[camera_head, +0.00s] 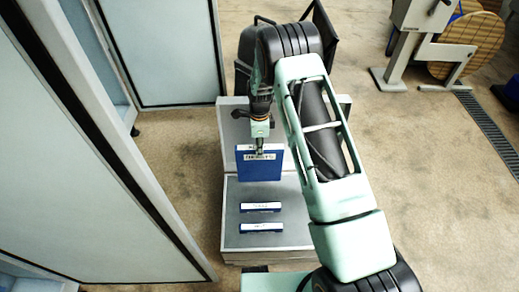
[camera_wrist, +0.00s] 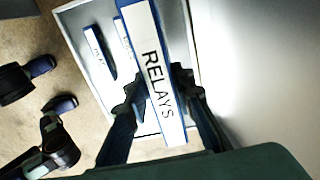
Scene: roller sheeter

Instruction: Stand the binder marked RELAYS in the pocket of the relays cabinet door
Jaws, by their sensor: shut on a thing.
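The binder marked RELAYS (camera_wrist: 158,85) is blue with a white spine label, readable in the wrist view. In the head view the same blue binder (camera_head: 259,167) hangs upright from my gripper (camera_head: 260,149), spine up, over the grey cart. My gripper's fingers (camera_wrist: 155,95) are shut on it, one on each side of the spine. I cannot tell whether its lower edge touches the cart. Pale cabinet doors stand at the left of the head view, a large near one (camera_head: 75,170) and a farther one (camera_head: 160,50). No door pocket or cabinet marking is visible.
Two more blue binders, a nearer one (camera_head: 261,228) and a farther one (camera_head: 260,207), are on the grey cart (camera_head: 232,240). Brown floor is clear between cart and doors. A dark chair-like object (camera_head: 325,40) stands behind the cart. A stand with a wooden reel (camera_head: 470,45) is at upper right.

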